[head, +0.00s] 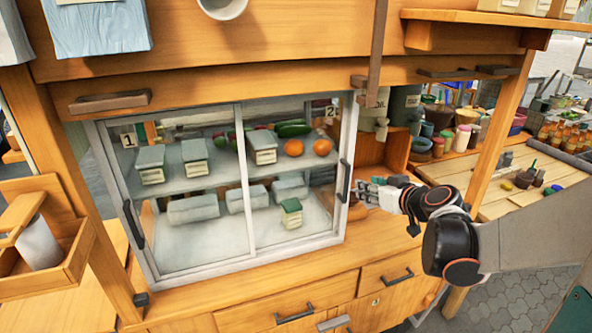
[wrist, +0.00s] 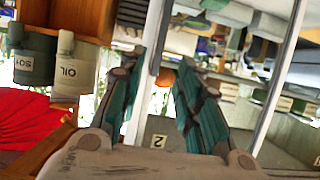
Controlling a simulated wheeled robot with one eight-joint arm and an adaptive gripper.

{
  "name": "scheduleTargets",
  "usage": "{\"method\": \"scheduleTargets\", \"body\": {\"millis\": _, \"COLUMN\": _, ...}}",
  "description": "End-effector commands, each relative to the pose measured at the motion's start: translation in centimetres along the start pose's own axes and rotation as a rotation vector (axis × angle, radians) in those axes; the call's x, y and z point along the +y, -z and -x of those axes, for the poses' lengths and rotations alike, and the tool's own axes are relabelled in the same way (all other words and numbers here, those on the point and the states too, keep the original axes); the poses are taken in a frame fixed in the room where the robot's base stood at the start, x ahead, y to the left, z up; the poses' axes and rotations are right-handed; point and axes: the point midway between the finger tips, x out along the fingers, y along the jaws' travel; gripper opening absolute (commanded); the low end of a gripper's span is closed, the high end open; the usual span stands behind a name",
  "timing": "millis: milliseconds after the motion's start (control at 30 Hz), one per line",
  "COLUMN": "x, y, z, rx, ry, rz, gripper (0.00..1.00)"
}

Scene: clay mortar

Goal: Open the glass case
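The glass case (head: 243,200) is a white-framed cabinet with two glass panels in the wooden stall, labelled 1 and 2. Both panels look shut. A dark handle (head: 343,181) is on the right panel's right edge, and another dark handle (head: 134,224) is on the left panel's left edge. My gripper (head: 362,192) is just right of the right handle, near the case's right side. In the wrist view my gripper (wrist: 160,66) has its two teal fingers apart, with a white frame edge (wrist: 153,60) showing between them. I cannot tell if it touches the handle.
Inside the case are boxes, vegetables and two orange fruits (head: 293,147). Oil and soy bottles (wrist: 68,70) stand beside the case, on the left in the wrist view. A wooden post (head: 376,50) hangs above the gripper. Drawers with handles (head: 397,276) are below.

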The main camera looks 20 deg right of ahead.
Motion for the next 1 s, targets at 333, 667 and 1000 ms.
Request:
{"method": "scheduleTargets", "body": {"millis": 333, "x": -0.1, "y": -0.2, "z": -7.1, "rx": -0.001, "ry": 0.003, "rz": 0.003, "gripper": 0.32}}
{"method": "scheduleTargets", "body": {"millis": 667, "x": -0.1, "y": -0.1, "z": -11.0, "rx": -0.001, "ry": 0.001, "rz": 0.001, "gripper": 0.32}}
{"method": "scheduleTargets", "body": {"millis": 1000, "x": -0.1, "y": 0.0, "z": -11.4, "rx": 0.000, "ry": 0.000, "rz": 0.001, "gripper": 0.32}}
